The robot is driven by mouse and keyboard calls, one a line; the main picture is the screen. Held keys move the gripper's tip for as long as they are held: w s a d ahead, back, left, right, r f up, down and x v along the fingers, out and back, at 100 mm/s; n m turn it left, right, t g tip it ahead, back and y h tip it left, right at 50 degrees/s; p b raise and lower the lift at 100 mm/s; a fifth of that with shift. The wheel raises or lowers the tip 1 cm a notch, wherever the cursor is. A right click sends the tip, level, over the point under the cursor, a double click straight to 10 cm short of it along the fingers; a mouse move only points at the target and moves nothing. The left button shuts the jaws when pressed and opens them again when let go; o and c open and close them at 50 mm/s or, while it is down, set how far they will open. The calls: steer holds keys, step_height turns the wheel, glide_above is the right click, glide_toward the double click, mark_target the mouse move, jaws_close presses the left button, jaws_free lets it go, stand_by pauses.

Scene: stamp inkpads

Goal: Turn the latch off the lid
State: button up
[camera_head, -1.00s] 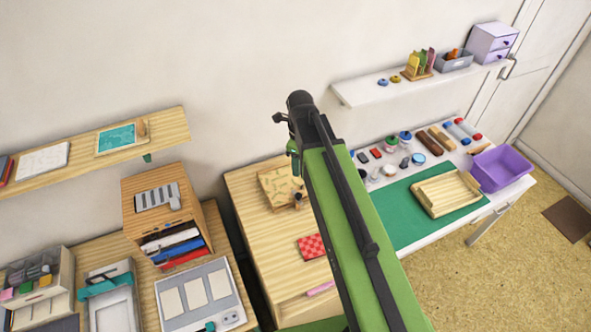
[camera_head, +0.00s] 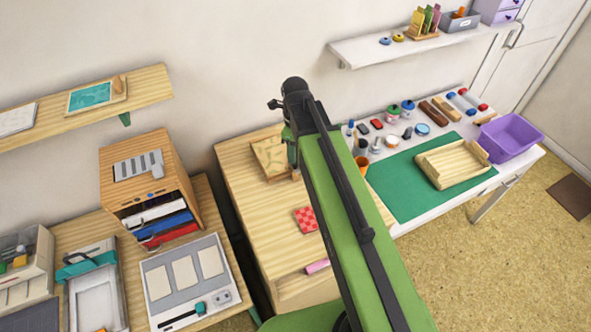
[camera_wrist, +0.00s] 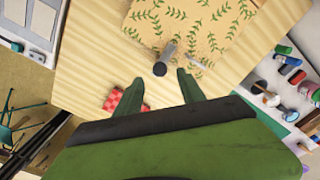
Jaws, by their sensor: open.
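A box with a tan, leaf-patterned lid (camera_wrist: 195,25) lies on the wooden desk; part of it also shows in the head view (camera_head: 268,158), left of my arm. A grey latch with a dark round end (camera_wrist: 165,60) sits at the lid's near edge in the wrist view. My gripper (camera_wrist: 161,88) is open and empty, its two green fingers apart. In the picture the latch appears just beyond the fingertips, between their lines. I cannot tell the height gap. In the head view my arm hides most of the gripper.
A red checked square (camera_head: 307,219) and a pink bar (camera_head: 317,266) lie on the desk near the box. A white table on the right holds a green mat (camera_head: 400,195), a wooden tray (camera_head: 452,165) and several small pots. A wooden drawer unit (camera_head: 130,160) stands left.

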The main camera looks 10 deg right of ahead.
step_height(320, 180, down, 5)
steer(key=b, duration=0.3)
steer(key=shift+r, duration=0.1)
jaws_close()
